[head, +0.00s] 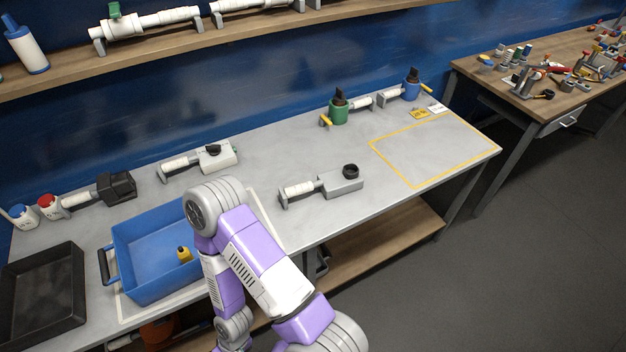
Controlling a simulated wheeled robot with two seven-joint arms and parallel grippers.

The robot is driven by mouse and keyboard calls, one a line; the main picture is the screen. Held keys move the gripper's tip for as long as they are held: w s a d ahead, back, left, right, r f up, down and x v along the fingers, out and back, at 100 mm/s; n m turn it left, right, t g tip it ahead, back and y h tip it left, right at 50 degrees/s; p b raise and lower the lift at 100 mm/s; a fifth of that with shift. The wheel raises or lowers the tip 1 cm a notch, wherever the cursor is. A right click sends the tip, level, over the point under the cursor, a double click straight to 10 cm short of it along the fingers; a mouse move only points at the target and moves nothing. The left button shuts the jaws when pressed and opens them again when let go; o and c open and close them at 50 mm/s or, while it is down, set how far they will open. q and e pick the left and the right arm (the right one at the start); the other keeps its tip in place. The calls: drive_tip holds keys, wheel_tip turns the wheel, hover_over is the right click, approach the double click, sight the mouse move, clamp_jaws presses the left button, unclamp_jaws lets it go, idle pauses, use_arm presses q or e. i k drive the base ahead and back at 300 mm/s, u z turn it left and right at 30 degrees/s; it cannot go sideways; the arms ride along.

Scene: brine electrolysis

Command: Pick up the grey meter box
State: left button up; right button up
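A grey box with a black round knob on top (343,182) stands on the front middle of the grey bench; I take it as the grey meter box. A white cylinder with a grey end bracket (299,189) extends from its left side. Neither gripper shows in the head view. One of my purple and white arms is bent in front of the bench, left of the grey box and apart from it in the picture. Its hand end is out of view.
A black tray (20,318) lies at far left. A pale box (220,158), a black box (117,187) and a green holder (338,110) stand along the back. The yellow-outlined area (408,184) is empty.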

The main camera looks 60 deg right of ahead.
sight(347, 179)
drive_tip(key=k, duration=0.2)
drive_tip(key=z, duration=4.45)
drive_tip(key=i, duration=1.6)
drive_tip(key=u, duration=3.25)
